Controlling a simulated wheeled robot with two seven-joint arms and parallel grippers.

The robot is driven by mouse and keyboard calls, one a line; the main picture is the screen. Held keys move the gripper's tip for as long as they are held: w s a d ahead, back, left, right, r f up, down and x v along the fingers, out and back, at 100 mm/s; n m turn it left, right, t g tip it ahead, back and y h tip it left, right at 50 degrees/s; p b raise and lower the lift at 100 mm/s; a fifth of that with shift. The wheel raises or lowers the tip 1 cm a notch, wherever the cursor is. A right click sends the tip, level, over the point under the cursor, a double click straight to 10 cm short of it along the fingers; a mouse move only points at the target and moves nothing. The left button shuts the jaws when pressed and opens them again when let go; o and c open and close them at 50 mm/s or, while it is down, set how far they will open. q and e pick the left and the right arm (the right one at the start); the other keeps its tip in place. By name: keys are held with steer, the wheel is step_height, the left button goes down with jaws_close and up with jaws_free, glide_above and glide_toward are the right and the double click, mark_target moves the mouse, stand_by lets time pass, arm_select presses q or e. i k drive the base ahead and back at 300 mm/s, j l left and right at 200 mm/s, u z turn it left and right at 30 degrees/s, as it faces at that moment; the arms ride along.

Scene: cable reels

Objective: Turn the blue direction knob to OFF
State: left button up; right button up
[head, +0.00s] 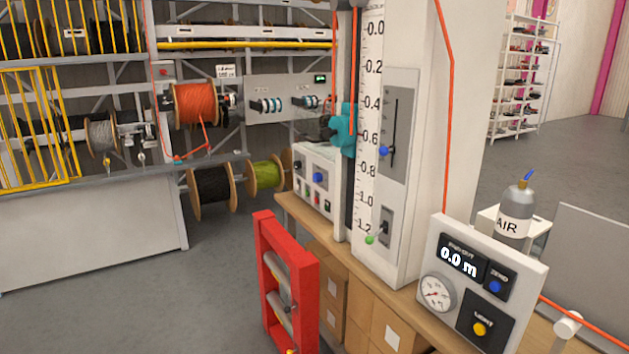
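A white control box (307,152) stands on the wooden bench, left of the tall measuring column. A small blue knob (318,177) sits on a dark square on its front. This looks like the direction knob, but its pointer and labels are too small to read, so I cannot tell its setting. A black knob (298,164) is to its left. Neither of my grippers is in view.
The white column (397,200) carries a scale and a blue-knobbed slider (383,151). A display panel (485,282) reads 0.0 m and has a blue button (495,287). A red roller frame (287,282) stands before the bench. Clear floor (130,310) lies left of it.

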mark_target(317, 177)
steer(key=i+j+z, duration=0.1)
steer(key=i+j, duration=0.25)
steer(key=i+j+z, duration=0.15)
steer(key=i+j, duration=0.3)
steer(key=i+j+z, duration=0.1)
steer(key=i+j, duration=0.25)
steer(key=i+j+z, duration=0.1)
steer(key=i+j, duration=0.25)
steer(key=j, duration=0.2)
steer(key=i+j+z, duration=0.15)
steer(key=i+j, duration=0.2)
steer(key=j, duration=0.15)
steer(key=i+j+z, duration=0.1)
steer(key=i+j, duration=0.2)
steer(key=j, duration=0.25)
steer(key=i+j+z, duration=0.15)
steer(key=j, duration=0.4)
steer(key=i+j+z, duration=0.1)
steer(key=i+j, duration=0.25)
steer(key=j, duration=0.25)
